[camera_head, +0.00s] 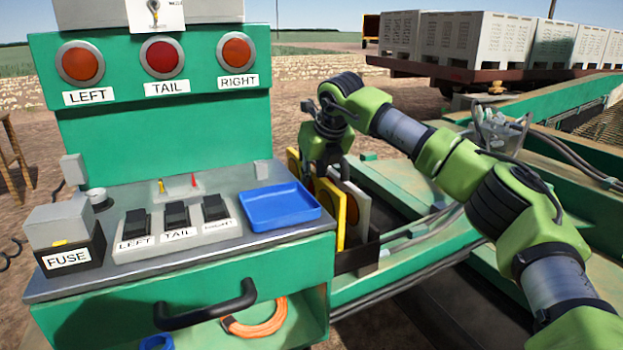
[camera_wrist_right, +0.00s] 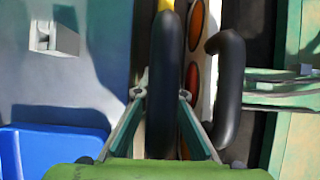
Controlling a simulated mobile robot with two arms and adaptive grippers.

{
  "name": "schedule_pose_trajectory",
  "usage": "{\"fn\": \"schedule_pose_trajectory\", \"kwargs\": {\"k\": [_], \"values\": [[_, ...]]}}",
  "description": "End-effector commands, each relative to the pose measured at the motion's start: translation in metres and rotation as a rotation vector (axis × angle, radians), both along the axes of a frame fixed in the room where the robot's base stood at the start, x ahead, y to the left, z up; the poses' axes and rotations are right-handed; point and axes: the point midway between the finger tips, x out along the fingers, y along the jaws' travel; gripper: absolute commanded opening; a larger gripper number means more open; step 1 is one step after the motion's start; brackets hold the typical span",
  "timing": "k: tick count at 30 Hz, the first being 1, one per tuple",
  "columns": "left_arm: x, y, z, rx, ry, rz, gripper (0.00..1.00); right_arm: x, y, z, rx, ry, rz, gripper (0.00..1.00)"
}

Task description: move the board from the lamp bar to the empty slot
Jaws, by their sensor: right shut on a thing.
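My right gripper (camera_wrist_right: 163,97) has its two fingers on either side of a thick black handle (camera_wrist_right: 166,55) and is shut on it. A bit of yellow (camera_wrist_right: 165,5) shows past the far end of that handle. In the head view the gripper reaches down from above over a yellow board (camera_head: 329,212) and a pale board (camera_head: 358,205), which stand upright in a dark holder (camera_head: 357,262) at the console's right side. Red and orange lamps (camera_wrist_right: 196,25) show on a pale bar right of the handle. My left gripper is out of view. The empty slot cannot be made out.
A second black handle (camera_wrist_right: 229,90) stands close on the right. The green console (camera_head: 150,120) carries a blue tray (camera_head: 278,207), switches (camera_head: 176,215) and a fuse box (camera_head: 62,240). A green machine frame (camera_head: 400,285) lies right of the boards. White crates (camera_head: 480,42) stand behind.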

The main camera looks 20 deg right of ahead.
Motion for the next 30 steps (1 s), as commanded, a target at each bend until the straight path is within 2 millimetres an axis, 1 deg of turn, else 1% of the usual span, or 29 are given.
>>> {"fn": "schedule_pose_trajectory", "kwargs": {"k": [10,24,30], "values": [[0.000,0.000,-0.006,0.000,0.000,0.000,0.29,0.000,0.000,-0.007,0.001,-0.004,0.000,0.00],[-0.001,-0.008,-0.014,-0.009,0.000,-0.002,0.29,0.000,0.000,-0.019,0.001,-0.004,0.000,0.00],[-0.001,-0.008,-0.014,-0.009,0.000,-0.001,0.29,0.000,0.000,-0.020,0.001,-0.004,0.000,0.00]]}}
